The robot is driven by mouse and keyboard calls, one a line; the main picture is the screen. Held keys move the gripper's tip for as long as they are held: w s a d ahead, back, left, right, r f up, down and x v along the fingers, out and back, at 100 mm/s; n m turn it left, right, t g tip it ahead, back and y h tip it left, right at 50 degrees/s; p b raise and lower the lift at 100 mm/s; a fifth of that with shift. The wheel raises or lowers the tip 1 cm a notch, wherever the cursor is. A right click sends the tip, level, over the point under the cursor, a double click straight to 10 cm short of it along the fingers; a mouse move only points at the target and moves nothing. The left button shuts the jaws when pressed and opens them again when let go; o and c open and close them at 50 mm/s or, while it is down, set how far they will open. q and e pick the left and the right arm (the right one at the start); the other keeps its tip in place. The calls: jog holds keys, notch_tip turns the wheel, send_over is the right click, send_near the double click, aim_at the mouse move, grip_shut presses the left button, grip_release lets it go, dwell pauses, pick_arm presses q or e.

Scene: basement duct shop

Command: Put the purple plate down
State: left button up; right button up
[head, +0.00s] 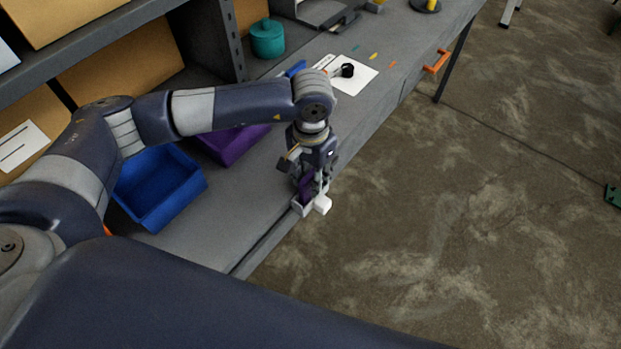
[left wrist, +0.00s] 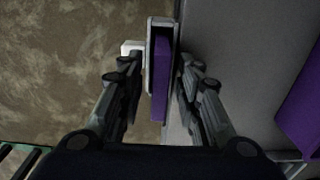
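The purple plate (left wrist: 161,85) stands on edge between the fingers of my left gripper (left wrist: 160,95) in the left wrist view. A narrow gap shows on each side of it, so the fingers look open around it. Its far end lies within a light grey and white holder (left wrist: 130,47) at the bench's edge. In the head view my left gripper (head: 312,188) points down over this holder (head: 322,204); only a little of the plate (head: 305,186) shows between the fingers. I cannot tell how deep the plate sits. My right gripper is not in view.
A blue bin (head: 160,190) and a purple bin (head: 232,148) stand on the grey bench (head: 205,235), left of the gripper. Farther back are a teal canister (head: 267,38) and a white sheet (head: 358,80) with a black item. Open floor lies right of the bench.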

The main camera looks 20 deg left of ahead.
pick_arm(q)
notch_tip(320, 180, up, 10)
jog(key=b, duration=0.3)
jog(key=shift+f, duration=0.2)
jog(key=shift+r+b, duration=0.3)
jog(key=shift+r, duration=0.3)
